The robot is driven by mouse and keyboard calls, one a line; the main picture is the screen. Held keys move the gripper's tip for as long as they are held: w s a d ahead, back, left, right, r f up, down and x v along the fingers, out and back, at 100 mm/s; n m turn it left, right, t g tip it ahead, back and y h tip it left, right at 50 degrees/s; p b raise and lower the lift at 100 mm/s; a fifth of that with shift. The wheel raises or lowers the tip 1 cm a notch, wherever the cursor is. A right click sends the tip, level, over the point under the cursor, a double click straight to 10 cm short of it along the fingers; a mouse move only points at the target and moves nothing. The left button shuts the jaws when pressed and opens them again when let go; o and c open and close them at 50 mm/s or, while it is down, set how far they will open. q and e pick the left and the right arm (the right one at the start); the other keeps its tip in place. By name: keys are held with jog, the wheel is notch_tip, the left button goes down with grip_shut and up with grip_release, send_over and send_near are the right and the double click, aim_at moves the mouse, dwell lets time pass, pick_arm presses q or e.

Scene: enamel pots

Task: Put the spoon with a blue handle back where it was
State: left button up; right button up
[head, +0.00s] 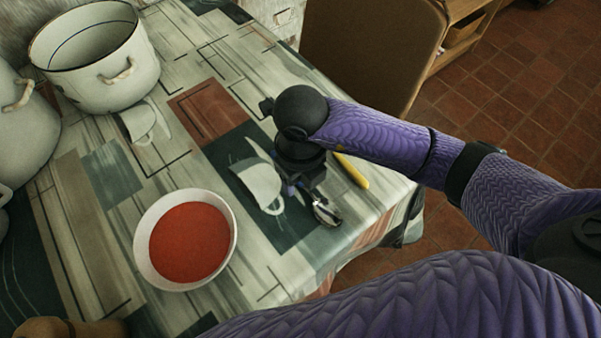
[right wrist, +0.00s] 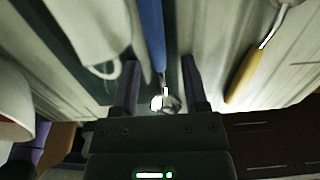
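The spoon with a blue handle (right wrist: 152,38) lies between the fingers of my right gripper (right wrist: 159,88) in the right wrist view. There is a gap on each side of it, so the gripper is open. In the head view only the spoon's metal end (head: 327,214) shows clearly. My right gripper (head: 304,188) is low over the table's right part there and hides most of the handle. Whether the spoon rests on the table or the fingers touch it is unclear. My left gripper is not in view.
A yellow-handled utensil (head: 350,170) lies close to the right of my right gripper. A white bowl of red contents (head: 188,242) stands to its left. A large enamel pot (head: 105,78) stands at the back left. The cups on the tablecloth look printed. The table edge is near on the right.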

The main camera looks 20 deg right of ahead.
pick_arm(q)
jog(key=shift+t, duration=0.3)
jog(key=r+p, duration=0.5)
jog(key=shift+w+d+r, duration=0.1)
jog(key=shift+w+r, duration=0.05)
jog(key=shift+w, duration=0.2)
pick_arm(e)
notch_tip(320, 180, up, 12)
jog(key=shift+r, duration=0.2)
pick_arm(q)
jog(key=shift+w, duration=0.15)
pick_arm(e)
jog(key=shift+s, duration=0.1)
